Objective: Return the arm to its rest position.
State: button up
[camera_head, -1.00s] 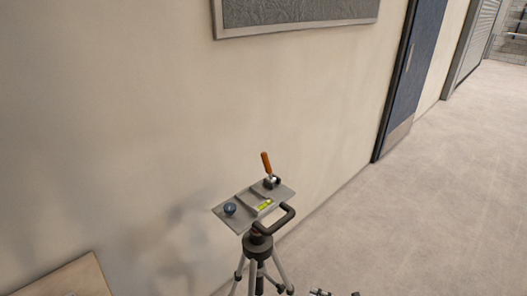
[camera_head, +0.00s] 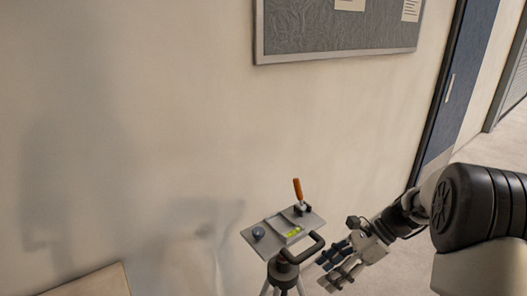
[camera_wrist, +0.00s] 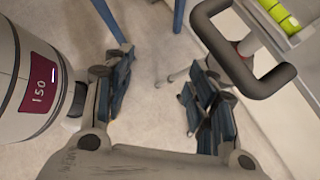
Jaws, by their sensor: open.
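My gripper (camera_head: 332,272) is open and empty at the lower right of the head view, just right of the tripod stand. In the wrist view my gripper (camera_wrist: 158,78) has its two dark blue-grey fingers spread, with only floor between them. The tilting plate (camera_head: 268,225) sits on a dark tripod head (camera_head: 283,270). It carries an orange upright handle (camera_head: 297,189), a blue knob (camera_head: 258,232) and a green level vial (camera_head: 294,231). A dark loop handle (camera_wrist: 245,62) lies right of my gripper in the wrist view, apparently close; the exact gap is unclear.
A pale wall (camera_head: 160,130) with a grey notice board (camera_head: 335,30) stands behind the stand. A blue door (camera_head: 455,85) is at right. A wooden surface (camera_head: 80,287) shows at lower left. Blue posts (camera_wrist: 178,15) and a grey body with a "150" label (camera_wrist: 38,83) show in the wrist view.

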jog(key=s+a+r+n+t+h, duration=0.1)
jog(key=s+r+n+t+h, duration=0.2)
jog(key=s+r+n, duration=0.3)
jog(key=s+a+r+n+t+h, duration=0.1)
jog(key=s+r+n+h, duration=0.4)
jog(key=s+n, duration=0.9)
jog(key=s+r+t, duration=0.1)
jog(key=s+r, duration=0.1)
jog(key=s, duration=0.1)
jog(key=shift+s+a+t+h, duration=0.15)
jog(key=shift+a+t+h, duration=0.1)
jog(key=shift+t+h, duration=0.15)
